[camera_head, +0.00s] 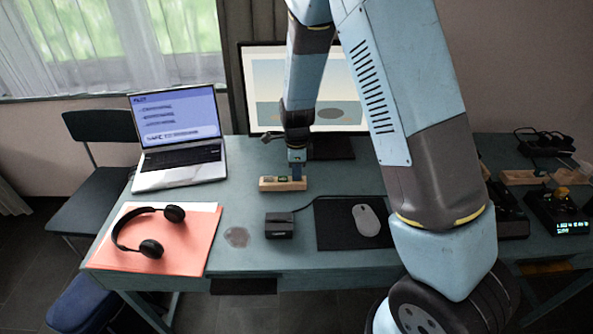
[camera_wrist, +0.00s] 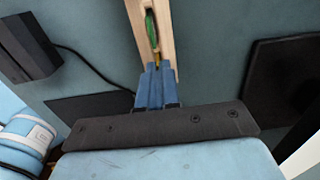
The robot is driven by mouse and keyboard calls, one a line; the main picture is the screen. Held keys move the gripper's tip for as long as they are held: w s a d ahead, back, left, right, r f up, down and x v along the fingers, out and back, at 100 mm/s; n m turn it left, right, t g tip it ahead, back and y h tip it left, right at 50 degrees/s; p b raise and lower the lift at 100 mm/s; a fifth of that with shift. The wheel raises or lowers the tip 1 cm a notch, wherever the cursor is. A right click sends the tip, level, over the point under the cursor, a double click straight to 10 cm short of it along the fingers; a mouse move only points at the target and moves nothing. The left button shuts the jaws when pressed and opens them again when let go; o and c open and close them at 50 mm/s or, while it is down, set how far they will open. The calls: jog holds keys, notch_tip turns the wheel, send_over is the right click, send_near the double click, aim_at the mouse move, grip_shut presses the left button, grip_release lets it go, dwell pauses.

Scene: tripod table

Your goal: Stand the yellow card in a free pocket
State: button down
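The wooden card holder (camera_head: 268,185) lies on the table below my arm; it also shows in the wrist view (camera_wrist: 137,14). A green piece (camera_wrist: 151,30) stands in its slot. The yellow card (camera_wrist: 157,60) shows only as a thin edge-on strip at my fingertips, close to the green piece. My gripper (camera_head: 297,175) is over the right end of the holder in the head view. Its blue fingers (camera_wrist: 157,72) are close together with the yellow strip between their tips. I cannot tell how deep the card sits in a pocket.
A black box (camera_head: 279,225) with a cable stands in front of the holder. A mouse (camera_head: 366,220) lies on a black pad to the right. A laptop (camera_head: 178,140), a monitor (camera_head: 270,85) and headphones (camera_head: 150,247) on an orange folder (camera_head: 190,258) surround the area.

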jog(key=shift+f, duration=0.2)
jog(key=c, duration=1.3)
grip_release()
jog(key=shift+r, duration=0.1)
notch_tip(320, 180, up, 14)
jog(key=shift+f, duration=0.2)
jog(key=shift+d+r, duration=0.1)
jog(key=s+d+r+n+t+y, duration=0.1)
jog(key=s+d+r+n+t, duration=0.1)
jog(key=s+d+r+n, duration=0.65)
jog(key=s+d+r+n+t, duration=0.2)
jog(key=s+d+r+n, duration=0.35)
jog(key=r, duration=0.55)
jog(key=s+d+n, duration=0.1)
jog(key=s, duration=0.3)
jog(key=s+d+r+n+t, duration=0.1)
jog(key=s+d+n, duration=0.1)
jog(key=s, duration=0.1)
jog(key=s+d+r+n+h, duration=0.1)
jog(key=s, duration=0.3)
jog(key=shift+s+d+t, duration=0.3)
